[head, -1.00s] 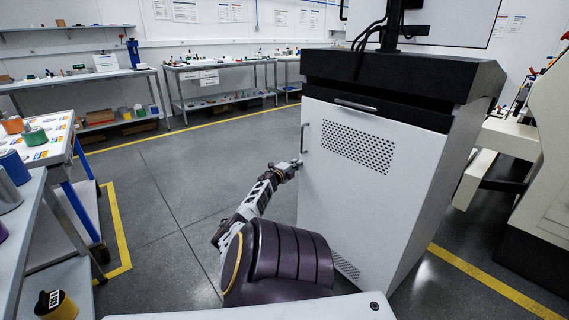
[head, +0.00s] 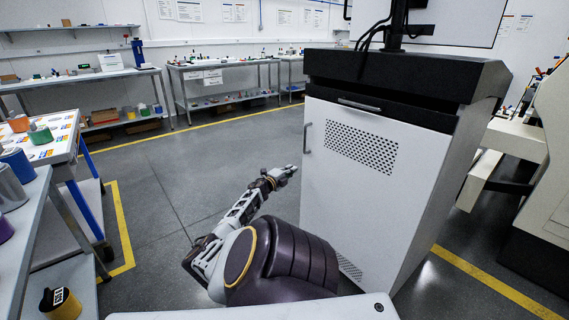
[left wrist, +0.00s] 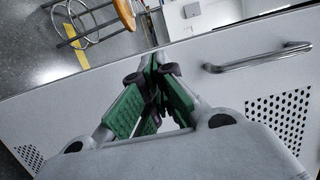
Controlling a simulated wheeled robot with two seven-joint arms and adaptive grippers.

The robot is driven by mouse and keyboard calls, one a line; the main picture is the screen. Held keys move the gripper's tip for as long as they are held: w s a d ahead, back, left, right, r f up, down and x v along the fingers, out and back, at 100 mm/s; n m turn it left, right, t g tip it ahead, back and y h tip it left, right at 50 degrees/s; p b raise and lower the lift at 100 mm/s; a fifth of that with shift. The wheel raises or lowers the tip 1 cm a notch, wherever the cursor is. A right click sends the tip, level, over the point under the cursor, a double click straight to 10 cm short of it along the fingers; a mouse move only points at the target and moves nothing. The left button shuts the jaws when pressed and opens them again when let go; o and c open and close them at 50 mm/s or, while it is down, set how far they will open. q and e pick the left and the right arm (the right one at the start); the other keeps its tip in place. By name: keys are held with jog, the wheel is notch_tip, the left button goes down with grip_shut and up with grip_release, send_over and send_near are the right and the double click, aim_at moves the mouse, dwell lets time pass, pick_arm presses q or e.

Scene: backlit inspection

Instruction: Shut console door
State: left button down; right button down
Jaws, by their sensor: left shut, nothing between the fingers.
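The console is a white cabinet with a black top (head: 400,75). Its white door (head: 345,190) has a vertical bar handle (head: 307,138) near its left edge, and the door looks flush with the cabinet front. My left gripper (head: 294,170) is shut and empty at the door's left edge, below the handle. I cannot tell whether it touches the door. In the left wrist view the green-padded fingers (left wrist: 150,98) come together in front of the white panel, with the metal handle (left wrist: 258,57) to their right. My right gripper is not in view.
A grey shelf and cart with coloured containers (head: 12,165) stand at the left. Workbenches (head: 225,70) line the back wall. A beige machine (head: 540,180) stands at the right. The grey floor (head: 165,185) left of the console is clear.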

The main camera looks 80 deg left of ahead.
pick_arm(q)
jog(key=shift+v, duration=2.25)
jog(key=shift+a, duration=0.1)
